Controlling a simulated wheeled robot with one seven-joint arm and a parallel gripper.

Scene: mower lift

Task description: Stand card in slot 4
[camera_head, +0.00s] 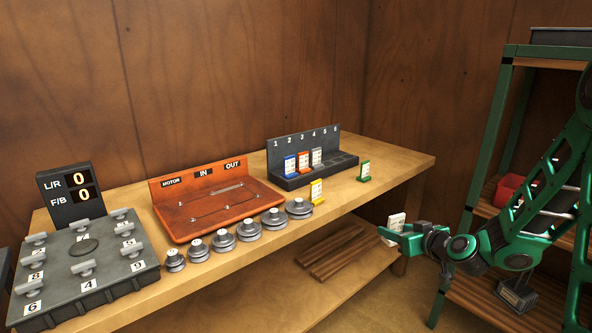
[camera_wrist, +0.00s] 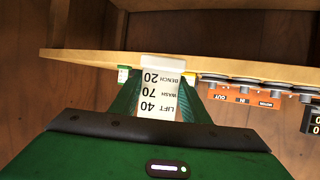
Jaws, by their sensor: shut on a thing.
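A white card (camera_head: 394,226), which also shows in the wrist view (camera_wrist: 160,92), is printed LIFT 40, WASH 70, BENCH 20. My gripper (camera_head: 392,232) is shut on it, with green fingers on both sides. It holds the card off the bench's front right edge, apart from the rack. The dark slot rack (camera_head: 306,143) stands at the back right, numbered 1 to 6. A blue card (camera_head: 290,166), an orange card (camera_head: 304,161) and a grey card (camera_head: 316,157) stand in slots 1, 2 and 3. Slots 4 to 6 look empty.
A yellow-footed card (camera_head: 316,192) and a green-footed card (camera_head: 364,171) stand on the bench (camera_head: 410,158) before and beside the rack. An orange tray (camera_head: 180,215) and several pulleys (camera_head: 248,230) lie left. A green-framed shelf (camera_head: 487,160) is at right.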

